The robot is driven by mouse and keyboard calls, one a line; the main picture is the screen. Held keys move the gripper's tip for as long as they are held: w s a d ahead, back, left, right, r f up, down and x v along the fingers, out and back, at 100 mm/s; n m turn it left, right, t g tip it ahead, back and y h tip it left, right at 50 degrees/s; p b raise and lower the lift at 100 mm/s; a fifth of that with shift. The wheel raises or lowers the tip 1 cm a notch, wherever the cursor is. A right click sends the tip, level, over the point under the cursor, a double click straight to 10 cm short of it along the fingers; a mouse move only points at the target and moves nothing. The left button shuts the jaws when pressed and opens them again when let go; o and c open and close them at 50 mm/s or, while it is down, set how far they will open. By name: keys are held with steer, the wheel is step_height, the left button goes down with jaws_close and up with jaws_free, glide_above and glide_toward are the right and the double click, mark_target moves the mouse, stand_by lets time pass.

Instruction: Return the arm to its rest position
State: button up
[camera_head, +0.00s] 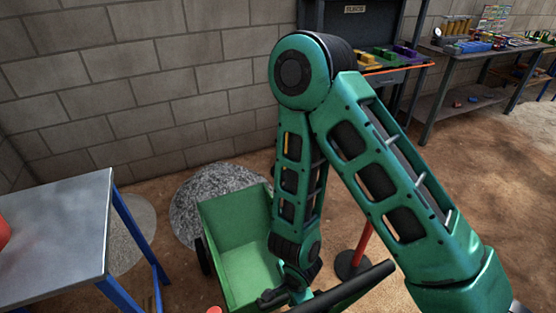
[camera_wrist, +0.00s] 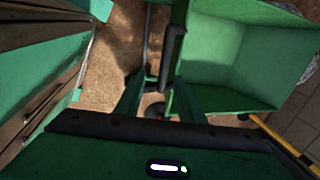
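My arm is teal green with dark joints. In the head view it is bent, with the elbow high in the middle and the forearm hanging down to my gripper (camera_head: 285,297) at the bottom edge. The gripper is low beside the green cart (camera_head: 228,225), partly hidden by the wrist. The cart's open tray (camera_wrist: 215,55) is just to the right of the fingers.
A metal-topped table (camera_head: 50,235) with blue legs stands at left. A grey gravel heap (camera_head: 205,195) lies behind the cart. A red post (camera_head: 361,245) on a dark round base and a dark bar (camera_head: 350,287) are close right of the gripper. Workbenches (camera_head: 480,60) line the back right.

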steer(key=w+d+r+n+h, duration=0.2)
steer(key=w+d+r, duration=0.2)
steer(key=d+r, duration=0.65)
steer(key=w+d+r+n+h, duration=0.1)
steer(key=w+d+r, duration=0.4)
steer(key=d+r, duration=0.5)
steer(key=s+d+r+n+g, duration=0.2)
steer(key=s+d+r, duration=0.5)
steer(key=d+r, duration=0.35)
steer(key=s+d+r+n+y, duration=0.1)
steer(key=s+d+r, duration=0.1)
steer(key=s, duration=0.4)
steer(key=s+d+r+n+y, duration=0.1)
steer(key=s+d+r, duration=0.1)
steer(key=s+r, duration=0.3)
steer(key=shift+s+d, duration=0.2)
steer(key=shift+s, duration=0.35)
steer(key=shift+r, duration=0.1)
steer(key=shift+w+f, duration=0.25)
steer(key=shift+w, duration=0.35)
